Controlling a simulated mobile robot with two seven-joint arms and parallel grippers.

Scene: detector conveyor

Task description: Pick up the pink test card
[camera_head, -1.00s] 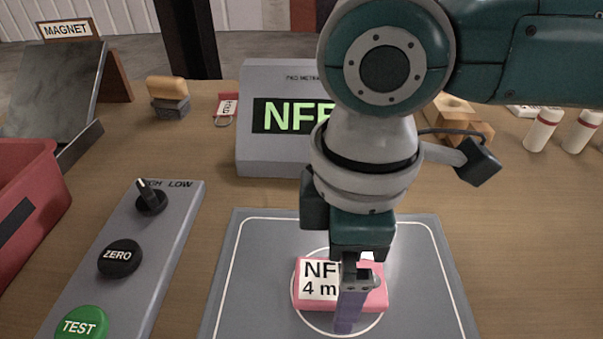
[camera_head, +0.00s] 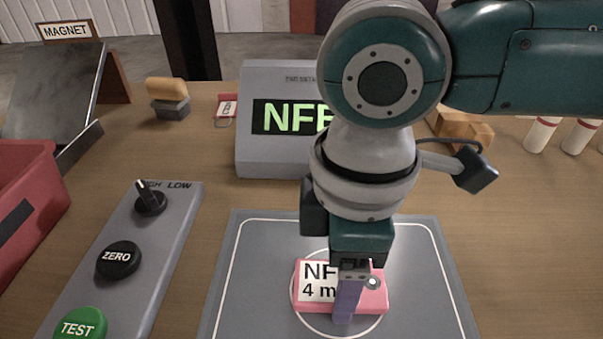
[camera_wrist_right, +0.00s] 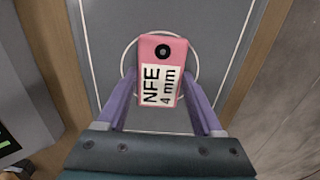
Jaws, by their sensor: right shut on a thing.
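The pink test card (camera_head: 373,301) lies on the grey pad, inside its white circle. Its white label reads "NFE 4 mm", partly hidden by my gripper in the head view. In the right wrist view the card (camera_wrist_right: 162,52) sits between the two purple fingers, its holed end pointing away. My right gripper (camera_head: 347,308) points down over the card and is shut on it; it also shows in the right wrist view (camera_wrist_right: 160,90). I cannot see clear space under the card. My left gripper is not in view.
A grey display box (camera_head: 262,158) stands behind the pad (camera_head: 245,300). A red bin (camera_head: 40,170) is at far left.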

